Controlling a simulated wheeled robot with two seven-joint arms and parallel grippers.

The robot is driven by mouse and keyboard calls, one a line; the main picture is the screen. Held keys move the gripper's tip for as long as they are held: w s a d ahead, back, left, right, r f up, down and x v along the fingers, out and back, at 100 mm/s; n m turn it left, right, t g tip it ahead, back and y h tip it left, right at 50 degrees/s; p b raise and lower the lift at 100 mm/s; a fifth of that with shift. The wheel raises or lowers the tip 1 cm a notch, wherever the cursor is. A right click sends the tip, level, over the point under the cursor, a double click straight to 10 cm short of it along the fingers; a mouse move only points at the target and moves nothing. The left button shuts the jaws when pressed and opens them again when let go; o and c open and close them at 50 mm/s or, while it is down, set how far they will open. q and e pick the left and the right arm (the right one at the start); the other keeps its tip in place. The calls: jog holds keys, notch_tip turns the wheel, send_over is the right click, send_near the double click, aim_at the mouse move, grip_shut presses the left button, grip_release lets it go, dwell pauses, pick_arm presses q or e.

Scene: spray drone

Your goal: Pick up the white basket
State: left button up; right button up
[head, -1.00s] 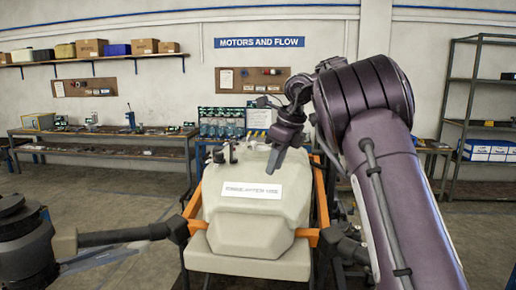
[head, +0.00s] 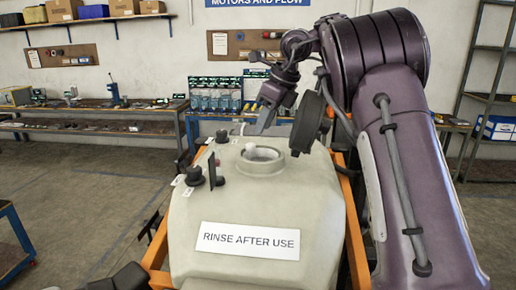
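The white basket (head: 262,153) sits inside the round filler neck (head: 246,164) on top of the pale tank. Only its upper part shows; the rest is hidden in the neck. A small pinkish-white knob shows at its left. My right gripper (head: 265,121) points down above the neck, apart from the basket, with nothing visibly held. Its fingers overlap from this angle, so its opening is unclear. My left gripper is not in view.
A round black lid (head: 309,122) stands tilted up at the neck's right, close to my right gripper. Black fittings (head: 195,175) rise from the tank top at left. An orange frame (head: 356,240) flanks the tank, which bears a "RINSE AFTER USE" label (head: 248,240).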

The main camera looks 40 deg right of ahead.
aim_at(253, 144)
jog(key=shift+a+f, duration=1.05)
jog(key=shift+f, duration=0.05)
jog(key=x, duration=0.3)
jog(key=shift+w+d, duration=0.15)
jog(key=shift+d, duration=0.15)
jog(key=shift+w+f, duration=0.4)
jog(key=shift+f, duration=0.2)
jog(key=shift+a, duration=0.1)
jog(key=shift+s, duration=0.1)
jog(key=shift+c, duration=0.6)
jog(key=c, duration=0.5)
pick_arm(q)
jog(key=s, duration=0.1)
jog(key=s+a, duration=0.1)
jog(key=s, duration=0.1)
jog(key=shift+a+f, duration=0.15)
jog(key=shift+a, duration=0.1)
pick_arm(e)
jog(key=shift+r, duration=0.1)
